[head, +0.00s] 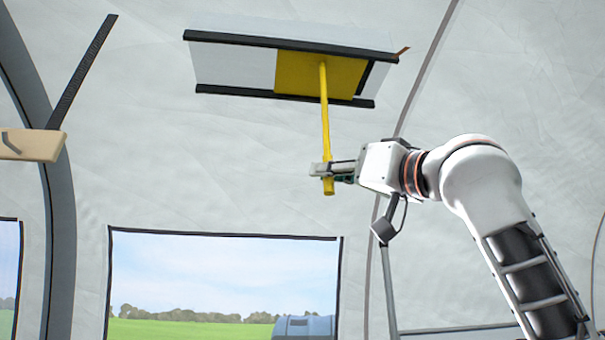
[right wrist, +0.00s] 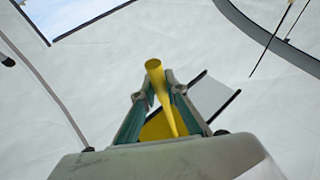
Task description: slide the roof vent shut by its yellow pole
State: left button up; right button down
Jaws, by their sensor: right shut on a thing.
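The roof vent's yellow panel (head: 305,75) sits between two dark rails (head: 285,92) in the tent roof, toward their right part. A pale opening (head: 235,65) shows to the panel's left, and a narrow dark strip shows at its right. The yellow pole (head: 324,120) hangs down from the panel. My right gripper (head: 329,169) is shut on the pole near its lower end. The right wrist view shows the yellow pole (right wrist: 156,80) between the fingers, with part of the yellow panel (right wrist: 157,127) beyond. My left gripper is not in view.
A wooden shelf (head: 30,146) hangs on a dark strap at the left. A window (head: 220,275) with field and sky is in the wall below the vent. A grey-blue object (head: 304,327) shows at its lower right. The space around the pole looks clear.

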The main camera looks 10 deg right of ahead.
jog(key=shift+d, duration=1.8)
jog(key=c, duration=2)
grip_release()
jog(key=v, duration=1.2)
jog(key=shift+d, duration=0.2)
